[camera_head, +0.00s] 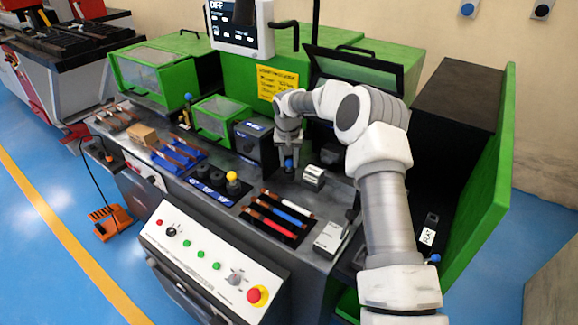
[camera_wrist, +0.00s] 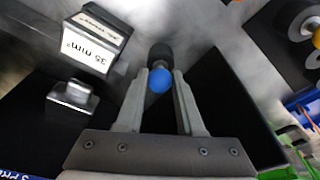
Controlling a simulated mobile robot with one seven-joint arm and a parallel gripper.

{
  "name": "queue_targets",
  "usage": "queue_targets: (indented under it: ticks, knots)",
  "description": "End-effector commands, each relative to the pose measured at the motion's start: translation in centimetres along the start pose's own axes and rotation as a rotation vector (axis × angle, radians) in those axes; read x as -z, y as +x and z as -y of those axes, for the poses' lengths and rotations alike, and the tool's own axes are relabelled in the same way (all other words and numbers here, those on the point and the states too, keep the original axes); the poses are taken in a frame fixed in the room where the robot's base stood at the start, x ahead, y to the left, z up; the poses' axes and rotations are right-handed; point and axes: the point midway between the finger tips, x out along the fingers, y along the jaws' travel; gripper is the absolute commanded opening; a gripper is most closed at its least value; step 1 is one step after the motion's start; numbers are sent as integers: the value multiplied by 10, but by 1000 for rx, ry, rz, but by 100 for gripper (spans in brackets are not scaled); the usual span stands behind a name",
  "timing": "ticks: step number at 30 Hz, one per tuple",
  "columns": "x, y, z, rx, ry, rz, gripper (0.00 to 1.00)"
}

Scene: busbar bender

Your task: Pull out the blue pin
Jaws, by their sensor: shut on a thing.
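The blue pin (camera_wrist: 159,80) has a round blue knob and sits between the tips of my gripper (camera_wrist: 160,92) in the wrist view. The fingers are closed on it from both sides. A dark round collar or base shows just beyond the knob. In the head view the blue knob (camera_head: 289,164) shows under my gripper (camera_head: 288,153), above the bench top of the green machine. The pin's lower part is hidden, so I cannot tell how deep it sits.
A block labelled 35 mm² (camera_wrist: 97,42) stands close to the left of my gripper in the wrist view. In the head view, a rack of coloured bars (camera_head: 278,217), a yellow-topped knob (camera_head: 232,177) and a dark box (camera_head: 254,143) surround the spot.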

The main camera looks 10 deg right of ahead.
Motion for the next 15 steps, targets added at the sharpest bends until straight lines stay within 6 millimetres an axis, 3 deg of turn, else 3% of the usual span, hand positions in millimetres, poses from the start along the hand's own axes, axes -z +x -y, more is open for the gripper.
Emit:
queue_targets:
  ticks: [15]
  knots:
    - [5,-18,0,0,0,-4,0]
